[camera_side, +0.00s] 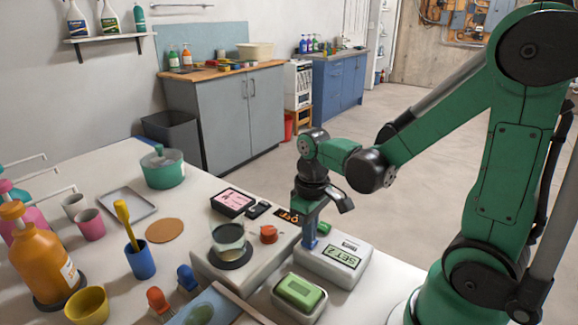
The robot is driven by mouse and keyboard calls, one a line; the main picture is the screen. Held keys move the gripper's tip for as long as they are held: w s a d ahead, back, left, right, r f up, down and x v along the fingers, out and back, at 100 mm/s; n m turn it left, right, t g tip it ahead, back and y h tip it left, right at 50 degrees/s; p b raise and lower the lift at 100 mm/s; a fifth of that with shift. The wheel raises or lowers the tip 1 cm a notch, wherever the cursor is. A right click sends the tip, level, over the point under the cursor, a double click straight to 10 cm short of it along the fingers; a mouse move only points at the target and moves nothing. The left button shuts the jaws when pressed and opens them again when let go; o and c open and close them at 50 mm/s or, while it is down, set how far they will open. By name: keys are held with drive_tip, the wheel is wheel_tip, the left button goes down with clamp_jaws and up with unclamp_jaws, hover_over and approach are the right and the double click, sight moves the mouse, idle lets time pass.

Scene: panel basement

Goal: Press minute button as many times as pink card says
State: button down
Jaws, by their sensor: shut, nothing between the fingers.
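The pink card (235,199) lies in a black frame on the table; its print is too small to read. I cannot make out which button is the minute button. A dark display with orange digits (288,217) is partly hidden behind my gripper.
A pale appliance (215,272) with a glass bowl (229,240) and red knob (268,234) stands left of the box. A green soap bar (300,291) in a dish is in front. Bottles, cups and a blue brush holder (139,260) crowd the left.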

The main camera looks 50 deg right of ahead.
drive_tip(key=shift+f, duration=0.1)
drive_tip(key=shift+f, duration=0.85)
wheel_tip(320, 180, up, 14)
drive_tip(key=shift+r, duration=0.25)
idle(0.5)
idle(2.4)
drive_tip(key=f+t+y, duration=0.1)
drive_tip(key=t, duration=0.1)
drive_tip(key=m+t+y, duration=0.1)
drive_tip(key=t+y, duration=0.1)
drive_tip(key=t, duration=0.1)
drive_tip(key=f+t+y, duration=0.1)
drive_tip(key=t+y, duration=0.1)
drive_tip(key=shift+s+d+f+m+t, duration=0.25)
drive_tip(key=shift+s+f+m+t, duration=0.05)
drive_tip(key=shift+s+m, duration=0.1)
